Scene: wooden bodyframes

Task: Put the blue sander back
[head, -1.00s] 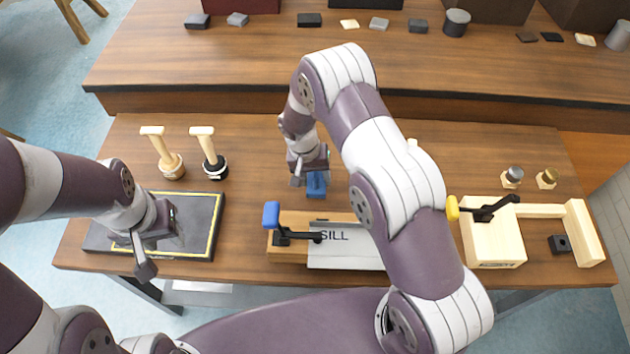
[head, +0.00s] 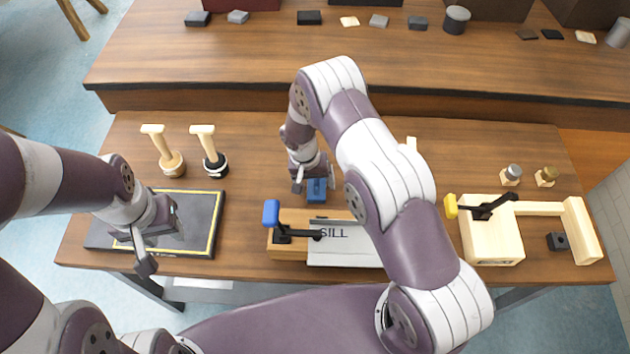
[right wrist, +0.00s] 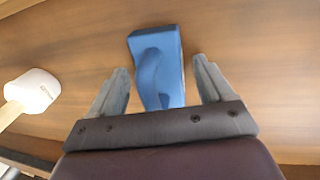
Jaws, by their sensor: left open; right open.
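The blue sander (head: 317,190) stands on the wooden table just behind the clamped SILL board (head: 340,240). In the right wrist view the blue sander (right wrist: 158,68) lies between and a little beyond the two fingers. My right gripper (head: 313,180) is open above the sander, and it also shows in the right wrist view (right wrist: 160,88) with a gap on both sides of the sander. My left gripper (head: 158,238) is open and empty above the black mat with a yellow border (head: 205,240) at the left.
Two upright wooden-handled tools (head: 212,155) stand behind the mat. A blue-handled clamp (head: 272,215) stands close to the sander. A wooden frame with a yellow-handled clamp (head: 490,240) is at the right. A white-headed mallet (right wrist: 32,92) lies left in the wrist view.

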